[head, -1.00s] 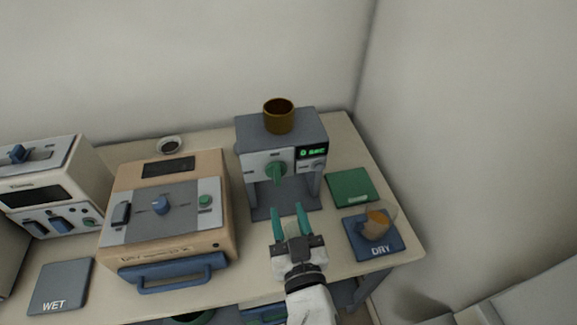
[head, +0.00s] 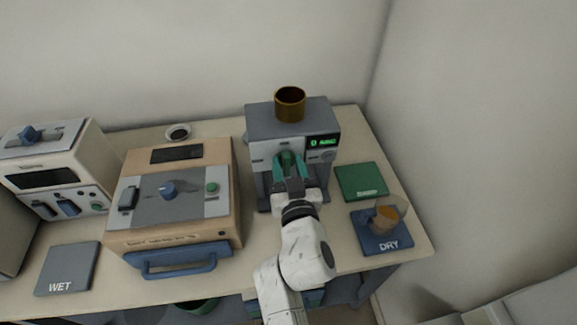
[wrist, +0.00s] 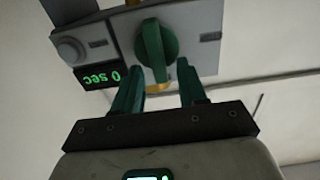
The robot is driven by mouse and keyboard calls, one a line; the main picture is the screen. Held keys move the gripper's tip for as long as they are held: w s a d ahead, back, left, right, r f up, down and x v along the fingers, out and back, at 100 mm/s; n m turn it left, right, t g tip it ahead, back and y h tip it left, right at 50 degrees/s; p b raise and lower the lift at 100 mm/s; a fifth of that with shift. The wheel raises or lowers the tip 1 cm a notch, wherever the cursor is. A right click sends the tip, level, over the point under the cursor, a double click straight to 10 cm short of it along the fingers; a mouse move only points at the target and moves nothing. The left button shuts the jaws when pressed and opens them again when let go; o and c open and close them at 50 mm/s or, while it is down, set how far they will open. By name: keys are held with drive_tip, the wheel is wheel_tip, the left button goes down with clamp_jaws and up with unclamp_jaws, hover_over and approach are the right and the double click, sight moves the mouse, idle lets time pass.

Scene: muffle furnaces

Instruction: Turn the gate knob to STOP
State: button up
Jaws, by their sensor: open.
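The green gate knob (head: 287,158) sits on the front panel of the grey machine (head: 262,122), which has a brown cup (head: 289,103) on top. The wrist view shows the knob (wrist: 157,50) close up, with its bar roughly upright, and a green "0 sec" display (wrist: 101,77) beside it. My gripper (head: 290,165) is open in front of the knob. In the wrist view its two green fingers (wrist: 157,78) point at the knob, with the knob's end near the gap between them. I cannot tell whether they touch it. The panel's labels are too small to read.
A tan box furnace (head: 228,165) with a blue handle stands left of the grey machine. A green pad (head: 362,181) and a blue DRY pad (head: 367,238) with a beaker (head: 388,215) lie to the right. A WET pad (head: 68,268) lies at the front left.

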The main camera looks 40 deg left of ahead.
drive_tip(key=shift+c, duration=0.3)
clamp_jaws()
drive_tip(key=n, duration=0.1)
drive_tip(key=n+b, duration=0.1)
drive_tip(key=n, duration=0.2)
drive_tip(key=shift+s+a+f+b, duration=0.2)
drive_tip(key=shift+s+b, duration=0.05)
drive_tip(key=shift+b, duration=0.15)
drive_tip(key=n, duration=0.3)
drive_tip(key=n+b, duration=0.1)
drive_tip(key=n, duration=0.1)
drive_tip(key=shift+s+a+f, duration=0.2)
drive_tip(key=shift+s+a, duration=0.05)
drive_tip(key=shift+s, duration=0.05)
drive_tip(key=shift+s+a+f+n+b, duration=0.15)
drive_tip(key=shift+f+n, duration=0.1)
drive_tip(key=shift+n, duration=1.2)
drive_tip(key=shift+f+n+b, duration=0.1)
drive_tip(key=shift+f+n, duration=0.1)
drive_tip(key=shift+n, duration=1.3)
drive_tip(key=shift+s+a+f+n+b, duration=0.15)
drive_tip(key=shift+f+n, duration=0.1)
drive_tip(key=shift+n, duration=1.2)
drive_tip(key=shift+d, duration=0.1)
